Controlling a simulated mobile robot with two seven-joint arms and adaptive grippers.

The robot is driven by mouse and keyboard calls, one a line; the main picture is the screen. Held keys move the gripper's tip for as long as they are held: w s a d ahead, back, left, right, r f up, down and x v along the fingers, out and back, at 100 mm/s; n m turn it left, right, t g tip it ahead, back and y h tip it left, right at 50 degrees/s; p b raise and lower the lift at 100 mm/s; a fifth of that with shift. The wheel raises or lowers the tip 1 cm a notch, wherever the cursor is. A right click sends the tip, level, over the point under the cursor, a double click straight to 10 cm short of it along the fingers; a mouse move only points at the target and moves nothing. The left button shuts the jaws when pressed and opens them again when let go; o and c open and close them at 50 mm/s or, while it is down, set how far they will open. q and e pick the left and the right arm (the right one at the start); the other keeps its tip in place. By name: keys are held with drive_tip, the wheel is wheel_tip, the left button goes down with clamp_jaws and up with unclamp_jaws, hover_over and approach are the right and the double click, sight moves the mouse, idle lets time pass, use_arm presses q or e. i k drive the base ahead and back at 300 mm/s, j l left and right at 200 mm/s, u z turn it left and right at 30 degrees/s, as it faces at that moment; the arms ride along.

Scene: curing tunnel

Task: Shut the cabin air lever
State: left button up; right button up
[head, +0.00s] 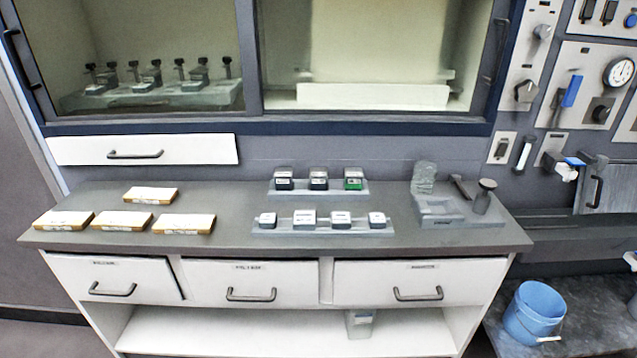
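The wall panels at the right carry several controls, and I cannot read any label naming the cabin air lever. One blue-handled lever (572,91) sits on the upper panel, its handle tilted slightly from upright. A second, blue-topped valve or lever (574,162) sticks out lower down, beside a grey hatch. I cannot tell which one is the cabin air lever, or whether either is open or shut. Neither of my grippers shows in the head view.
A grey-topped bench (330,190) with several drawers fills the middle, holding yellowish packs (180,223), small blocks on trays (318,223) and a grey fixture (450,210). Sliding glass (380,50) stands behind. A blue bucket (530,308) stands on a low surface at right.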

sight(567, 101)
drive_tip(key=z, duration=1.25)
